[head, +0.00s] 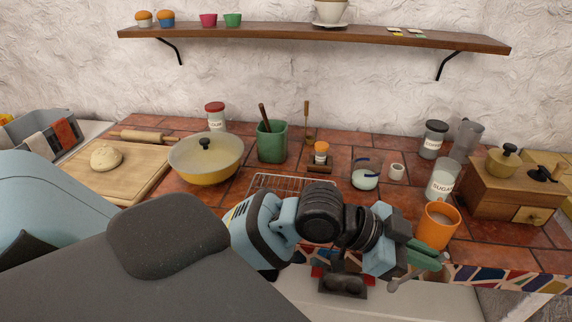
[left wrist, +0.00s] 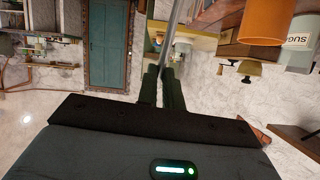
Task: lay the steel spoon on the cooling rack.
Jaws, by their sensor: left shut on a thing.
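The cooling rack (head: 290,182) is a wire grid lying on the tiled counter, partly hidden behind my left arm. My left gripper (head: 424,256) is in front of the counter's front edge, to the right of the rack and apart from it. It is shut on the steel spoon; a grey end (head: 402,279) shows below the fingers. In the left wrist view the shiny spoon handle (left wrist: 177,35) runs upward from between the closed fingers (left wrist: 162,85). The spoon's whole shape is not clear. My right gripper is not in view.
An orange cup (head: 437,226) stands close behind my left gripper.

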